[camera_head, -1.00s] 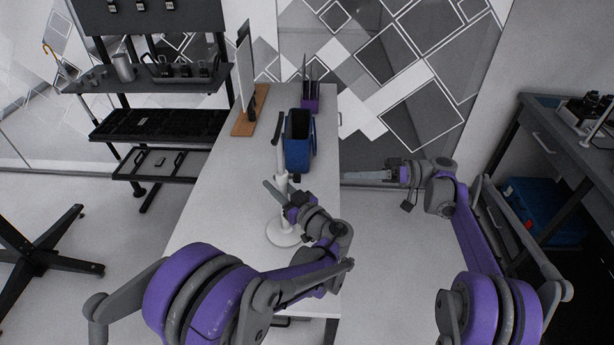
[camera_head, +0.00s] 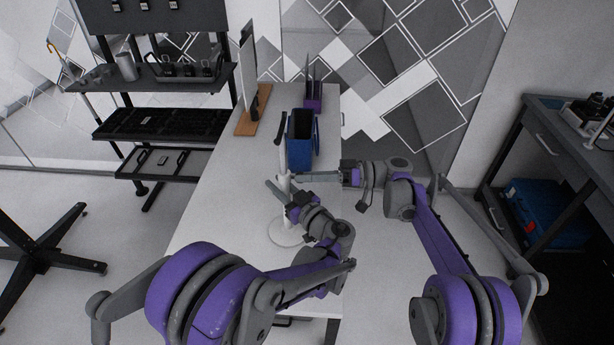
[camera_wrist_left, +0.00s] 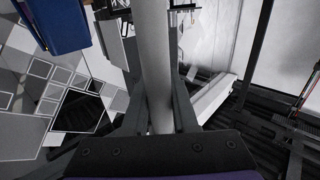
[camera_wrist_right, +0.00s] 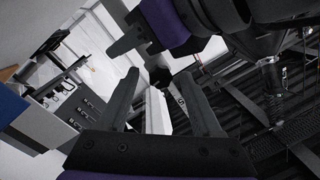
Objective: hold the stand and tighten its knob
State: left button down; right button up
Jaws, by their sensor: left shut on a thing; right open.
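The stand (camera_head: 283,158) is a white upright pole on a round base, standing on the white table. My left gripper (camera_head: 279,189) is shut around its pole; the left wrist view shows the pole (camera_wrist_left: 156,62) between both fingers. My right gripper (camera_head: 297,178) is open beside the pole, coming from the right, just above the left gripper. In the right wrist view, the dark knob (camera_wrist_right: 158,76) shows in the gap between the right fingers (camera_wrist_right: 160,100), near their tips. I cannot tell whether they touch it. In the head view the right gripper hides the knob.
A blue bin (camera_head: 301,140) stands close behind the stand, with a purple holder (camera_head: 313,104) farther back. A board on a wooden base (camera_head: 254,110) stands at the table's back left. The table's front left is clear.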

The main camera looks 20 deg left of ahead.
grip_shut()
jog(key=shift+m, duration=0.8)
grip_release()
jog(key=v, duration=1.2)
jog(key=shift+f, duration=0.15)
